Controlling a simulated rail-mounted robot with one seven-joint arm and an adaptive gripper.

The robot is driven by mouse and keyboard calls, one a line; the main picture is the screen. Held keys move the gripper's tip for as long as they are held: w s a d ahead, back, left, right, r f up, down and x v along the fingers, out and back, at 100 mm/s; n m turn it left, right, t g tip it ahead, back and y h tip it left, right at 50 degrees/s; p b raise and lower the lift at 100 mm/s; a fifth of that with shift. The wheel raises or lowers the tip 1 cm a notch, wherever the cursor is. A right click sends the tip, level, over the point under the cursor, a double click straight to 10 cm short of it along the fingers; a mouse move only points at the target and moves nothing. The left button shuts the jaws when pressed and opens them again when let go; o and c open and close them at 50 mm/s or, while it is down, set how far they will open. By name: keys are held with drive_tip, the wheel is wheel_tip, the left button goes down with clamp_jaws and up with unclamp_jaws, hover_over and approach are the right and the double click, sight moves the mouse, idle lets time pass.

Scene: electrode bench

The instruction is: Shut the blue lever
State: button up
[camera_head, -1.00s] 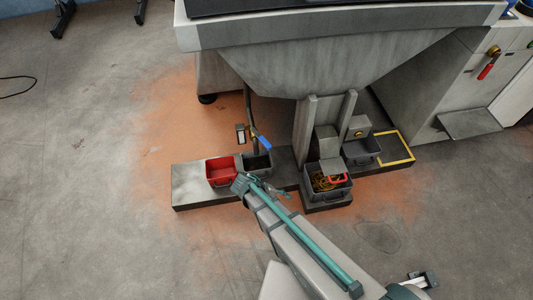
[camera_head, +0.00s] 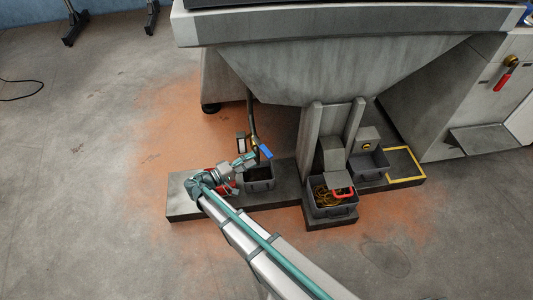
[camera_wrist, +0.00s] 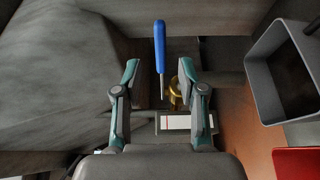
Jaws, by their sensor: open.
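The blue lever (camera_head: 265,152) sits at the lower end of a dark pipe under the grey hopper, above a grey bin. In the wrist view the blue lever (camera_wrist: 160,46) points up the picture, with a brass valve (camera_wrist: 174,92) at its lower end. My gripper (camera_head: 247,160) reaches in from the left, close to the lever in the head view. In the wrist view my gripper (camera_wrist: 158,75) is open, with the lever's lower part in line between its two fingers. I cannot tell whether either finger touches it.
A grey bin (camera_head: 259,186) stands below the pipe and a red bin (camera_head: 231,190) is partly hidden behind my arm. The grey bin (camera_wrist: 262,75) also shows at right in the wrist view. A crate with a red handle (camera_head: 331,208) stands right.

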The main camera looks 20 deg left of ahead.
sight(264, 153)
drive_tip(key=b+x, duration=0.2)
drive_tip(key=x, duration=0.6)
drive_tip(key=shift+a, duration=0.1)
clamp_jaws()
